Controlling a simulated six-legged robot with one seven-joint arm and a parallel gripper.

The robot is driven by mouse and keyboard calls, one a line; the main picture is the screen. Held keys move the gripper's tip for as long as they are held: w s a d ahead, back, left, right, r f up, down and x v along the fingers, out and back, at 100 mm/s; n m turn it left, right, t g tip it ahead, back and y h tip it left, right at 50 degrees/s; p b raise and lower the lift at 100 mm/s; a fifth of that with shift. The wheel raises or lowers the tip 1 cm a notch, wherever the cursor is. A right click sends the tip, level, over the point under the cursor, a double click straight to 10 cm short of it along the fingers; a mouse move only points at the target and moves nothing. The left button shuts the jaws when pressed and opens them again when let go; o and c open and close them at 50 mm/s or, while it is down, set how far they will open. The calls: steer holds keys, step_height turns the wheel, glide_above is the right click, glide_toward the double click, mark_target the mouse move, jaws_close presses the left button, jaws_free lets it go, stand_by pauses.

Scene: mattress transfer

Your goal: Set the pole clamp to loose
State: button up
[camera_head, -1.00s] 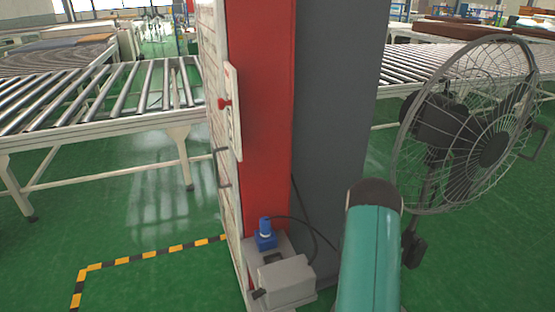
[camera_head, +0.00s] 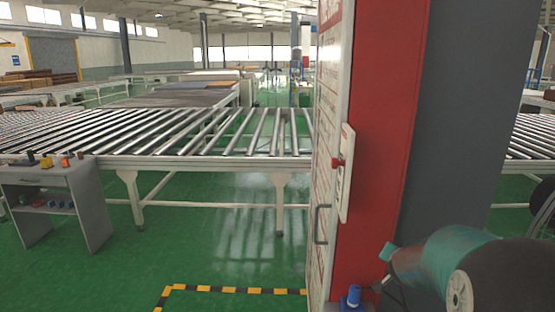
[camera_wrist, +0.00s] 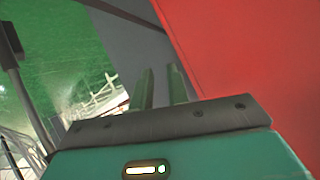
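I cannot make out the pole clamp for sure. In the wrist view a dark pole (camera_wrist: 30,100) slants along the left edge, with a thicker dark part (camera_wrist: 11,45) near its top; whether that is the clamp, and how it is set, I cannot tell. A sliver of the fan's wire cage (camera_head: 545,205) shows at the right edge of the head view. My gripper (camera_wrist: 160,70) shows two green fingers with a narrow gap and nothing between them. It is apart from the dark pole. In the head view my arm bends across the lower right.
A red-and-grey column (camera_head: 385,130) stands close, with a white panel bearing a red knob (camera_head: 338,163). A blue fitting (camera_head: 353,297) is at its base. A roller conveyor (camera_head: 180,140) and a grey workbench (camera_head: 60,200) are left. Green floor (camera_head: 210,245) lies open between.

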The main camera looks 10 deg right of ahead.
steer(key=s+a+r+n+y, duration=0.3)
steer(key=s+a+r, duration=0.15)
steer(key=a, duration=0.45)
steer(key=s+a+r+n+y, duration=0.25)
steer(key=s+a+r, duration=0.2)
steer(key=a, duration=0.55)
steer(key=s+a+n+g, duration=0.2)
steer(key=s+a, duration=0.2)
steer(key=s, duration=0.5)
steer(key=s+a+n+g, duration=0.2)
steer(key=s+a, duration=0.1)
steer(key=s, duration=0.7)
steer(key=shift+s+a+f+n, duration=0.25)
steer(key=shift+a+f+n, duration=0.1)
steer(key=shift+f, duration=0.05)
steer(key=shift+d+y, duration=0.15)
steer(key=shift+y, duration=0.1)
